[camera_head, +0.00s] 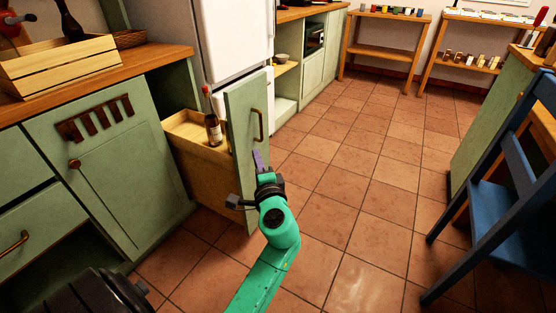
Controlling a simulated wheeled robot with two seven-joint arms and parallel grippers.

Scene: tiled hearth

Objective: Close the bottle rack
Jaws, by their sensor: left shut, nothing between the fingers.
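The bottle rack (205,172) is a pull-out wooden drawer with a tall green front panel (240,125). It stands pulled out from the green counter, left of the picture's middle. A brass handle (256,126) is on the outer face of the front. A dark bottle (213,130) with a pale label stands upright inside the rack. My left gripper (257,160) is shut and empty, just below the handle by the front panel's outer face. I cannot tell whether it touches the panel. My right gripper is not in view.
A white fridge (232,50) stands behind the rack. A wooden crate (68,68) sits on the counter at the left. A blue chair (500,190) stands at the right. The tiled floor (350,170) between is clear.

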